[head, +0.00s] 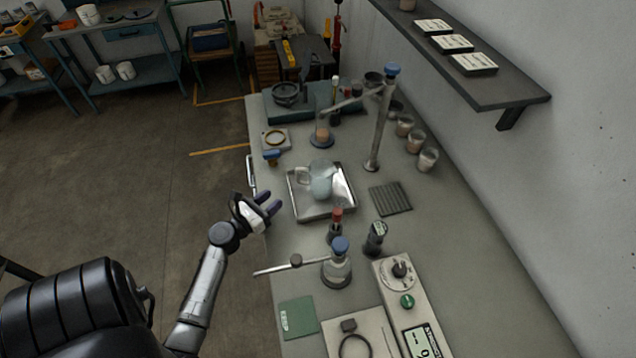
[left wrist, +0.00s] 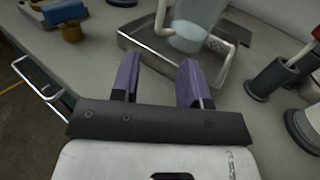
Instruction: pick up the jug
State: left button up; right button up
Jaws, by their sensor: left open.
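The jug (head: 321,185) is a clear, pale blue vessel with a light handle on its left side. It stands upright on a shiny metal tray (head: 296,206) on the bench. In the left wrist view the jug (left wrist: 197,22) shows beyond the fingertips, with its top cut off by the frame edge. The handle shows there at the jug's left side. My left gripper (head: 270,203) is open and empty at the bench's left edge, left of the tray and apart from the jug. Its two purple-grey fingers (left wrist: 158,80) point toward the tray and jug. My right gripper is not seen.
A metal stand (head: 376,125) rises behind the jug to the right. A rail handle (head: 251,176) runs along the bench's left edge.

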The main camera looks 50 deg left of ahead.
pick_arm(q)
jog(key=b+x, duration=0.1)
jog(key=x, duration=0.9)
jog(key=shift+w+a, duration=0.1)
jog(key=shift+w, duration=0.2)
grip_shut()
